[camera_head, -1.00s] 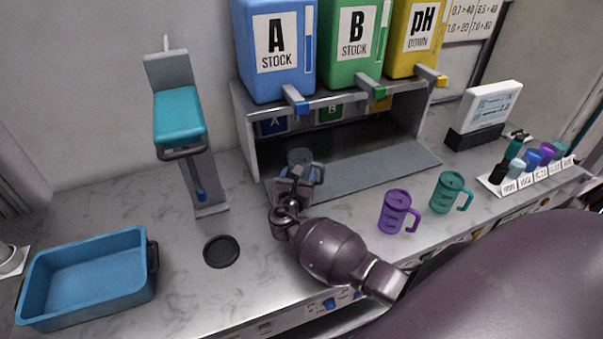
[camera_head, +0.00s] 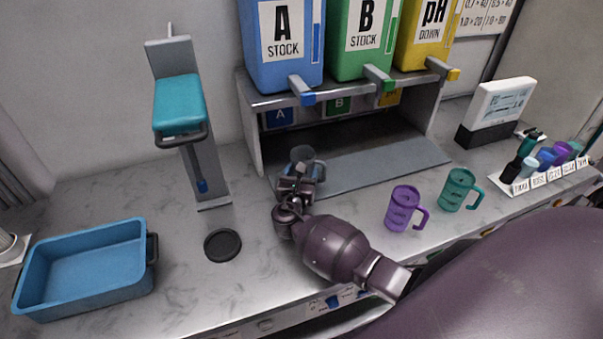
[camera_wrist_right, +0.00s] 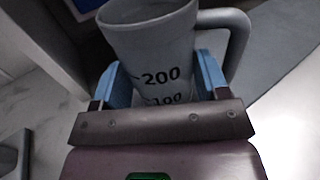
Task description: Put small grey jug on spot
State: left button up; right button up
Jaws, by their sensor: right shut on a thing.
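The small grey jug (camera_wrist_right: 150,45) is upright between the blue fingers of my right gripper (camera_wrist_right: 160,82), with marks 200 and 100 facing the wrist camera and its handle to the right. The gripper is shut on it. In the head view the jug (camera_head: 302,155) is at the front left of the dispenser rack, partly hidden behind my right gripper (camera_head: 298,172). A round black spot (camera_head: 222,245) lies on the counter, left of and nearer than the jug. My left gripper is in neither view.
A blue tub (camera_head: 85,268) stands at the left and a teal-topped stand (camera_head: 205,170) behind the spot. Purple (camera_head: 402,208) and teal (camera_head: 456,190) jugs stand to the right. The dispenser rack (camera_head: 251,130) is behind. The counter around the spot is clear.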

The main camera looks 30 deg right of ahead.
jog(key=shift+f, duration=0.3)
dwell(0.6)
jog(key=o, duration=1)
jog(key=v, duration=1)
jog(key=shift+s+a, duration=0.25)
jog(key=shift+a, duration=0.05)
